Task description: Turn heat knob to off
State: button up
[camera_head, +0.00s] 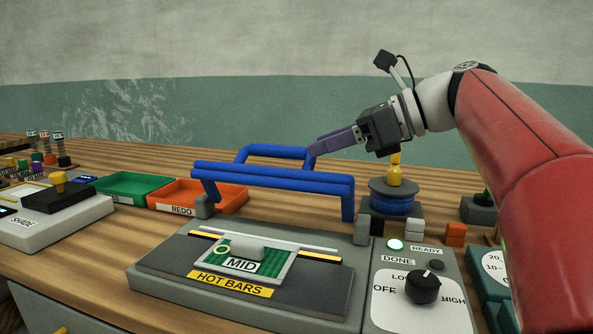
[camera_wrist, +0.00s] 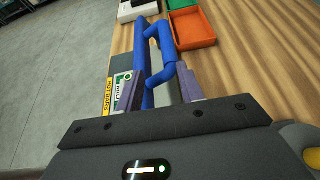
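The black heat knob (camera_head: 423,287) stands on a white dial plate (camera_head: 392,312) marked OFF at left, LO at the top and HIGH at right. A small pale mark on the knob points up, near LO; the exact setting is hard to tell. My gripper (camera_head: 317,146) is up and to the left of the knob, by the far end of the blue handle frame (camera_head: 270,176). In the wrist view my gripper (camera_wrist: 160,92) has its fingers apart, with the blue bars (camera_wrist: 148,62) showing between and beyond them. Contact cannot be told. The knob is not in the wrist view.
The hot-bar sealer (camera_head: 160,277) holds a green MID packet (camera_head: 284,264) under its raised frame. A blue spool with a yellow post (camera_head: 394,188) and small blocks (camera_head: 455,233) stand behind the knob panel. Orange (camera_head: 180,188) and green (camera_head: 125,184) trays lie left.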

aim_at(421, 287)
jog(key=k, duration=0.95)
